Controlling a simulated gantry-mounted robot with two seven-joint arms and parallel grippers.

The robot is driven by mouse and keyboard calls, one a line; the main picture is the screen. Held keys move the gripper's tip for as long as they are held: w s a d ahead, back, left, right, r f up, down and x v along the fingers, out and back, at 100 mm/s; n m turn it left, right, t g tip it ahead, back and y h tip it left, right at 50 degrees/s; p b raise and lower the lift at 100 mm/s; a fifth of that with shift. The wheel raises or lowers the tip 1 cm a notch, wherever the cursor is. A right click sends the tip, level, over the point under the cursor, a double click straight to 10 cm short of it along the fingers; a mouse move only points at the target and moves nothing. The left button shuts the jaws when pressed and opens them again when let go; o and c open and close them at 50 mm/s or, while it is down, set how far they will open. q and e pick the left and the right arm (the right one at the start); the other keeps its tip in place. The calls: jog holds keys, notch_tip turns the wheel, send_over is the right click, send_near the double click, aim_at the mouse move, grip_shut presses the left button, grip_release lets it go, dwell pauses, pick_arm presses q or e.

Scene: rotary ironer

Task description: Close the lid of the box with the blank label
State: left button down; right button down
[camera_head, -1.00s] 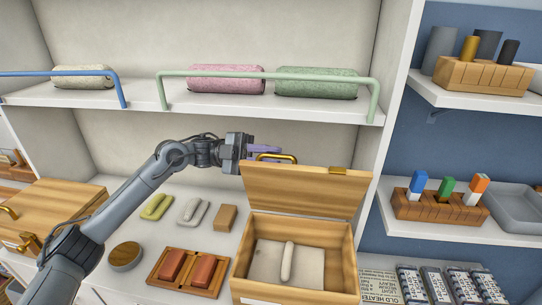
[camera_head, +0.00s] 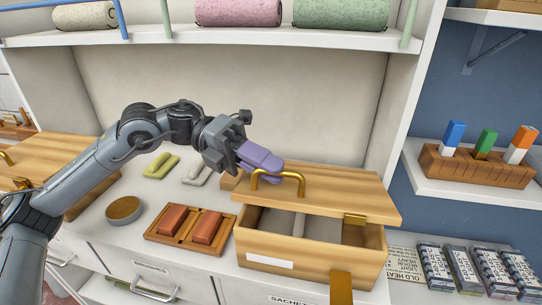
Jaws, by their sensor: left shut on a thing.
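The wooden box (camera_head: 270,248) stands on the white counter with a blank white label (camera_head: 270,264) on its front. A gap at the front still shows part of the grey contents. My left gripper (camera_head: 275,164), with purple fingers, reaches in from the left and is shut on the lid's brass handle (camera_head: 280,177). The fingers partly hide the handle's left end. My right gripper is not in view.
Another wooden box (camera_head: 65,160) stands at the far left. A brown upright piece (camera_head: 341,288) shows in front. A shelf (camera_head: 240,38) runs above.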

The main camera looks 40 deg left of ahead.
aim_at(262, 197)
pick_arm(q)
jog(key=f, duration=0.1)
jog(key=s+f+m+b, duration=0.1)
jog(key=d+f+b, duration=0.1)
jog(key=shift+s+m+y, duration=0.2)
jog(key=shift+m+y, duration=0.1)
jog(key=shift+s+d+f+b, duration=0.1)
jog(key=shift+s+f+b, duration=0.15)
jog(key=shift+f+b, duration=0.55)
jog(key=shift+r, duration=0.1)
jog(key=c, duration=1.3)
grip_release()
jog(key=shift+o, duration=0.6)
jog(key=shift+s, duration=0.1)
